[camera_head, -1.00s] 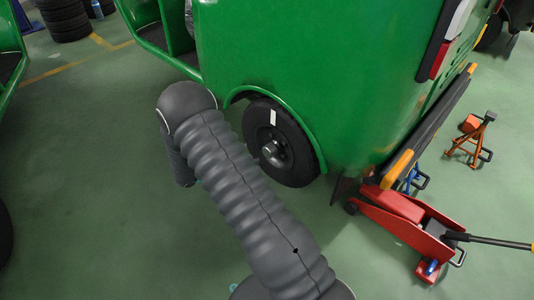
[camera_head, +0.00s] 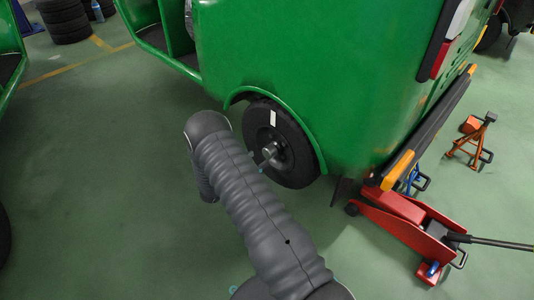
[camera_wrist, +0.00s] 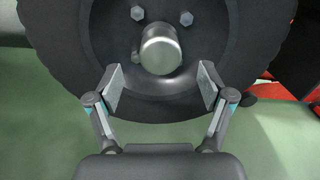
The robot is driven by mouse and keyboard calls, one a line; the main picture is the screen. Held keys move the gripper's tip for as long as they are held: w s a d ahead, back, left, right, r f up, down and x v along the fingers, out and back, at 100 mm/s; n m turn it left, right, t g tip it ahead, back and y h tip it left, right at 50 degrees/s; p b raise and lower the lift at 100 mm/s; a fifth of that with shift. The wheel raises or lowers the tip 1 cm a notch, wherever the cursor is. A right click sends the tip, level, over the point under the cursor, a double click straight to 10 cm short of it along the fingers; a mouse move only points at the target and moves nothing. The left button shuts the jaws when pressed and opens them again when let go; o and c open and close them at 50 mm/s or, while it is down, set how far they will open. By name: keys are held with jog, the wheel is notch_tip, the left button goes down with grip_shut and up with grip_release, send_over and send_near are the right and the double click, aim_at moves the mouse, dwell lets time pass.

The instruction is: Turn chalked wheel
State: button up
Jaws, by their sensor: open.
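The black wheel (camera_head: 281,143) of the green rickshaw (camera_head: 300,70) sits in its arch in the head view. A white chalk mark (camera_head: 273,118) shows on the upper part of its tyre. In the wrist view the wheel (camera_wrist: 100,40) fills the upper picture, with its silver hub cap (camera_wrist: 161,50) and wheel bolts. My gripper (camera_wrist: 161,88) is open, its two fingertips apart, in front of the lower wheel and just below the hub cap. Nothing is between the fingers. In the head view my arm hides most of the gripper.
A red floor jack (camera_head: 405,215) with a long handle stands under the rickshaw's rear. An orange jack stand (camera_head: 472,140) is at the right. Stacked tyres (camera_head: 65,18) stand at the far left. Green floor is open at the left.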

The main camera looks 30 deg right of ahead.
aim_at(266, 154)
jog(key=x, duration=0.5)
jog(key=shift+w+d, duration=0.15)
jog(key=shift+d, duration=0.2)
grip_shut()
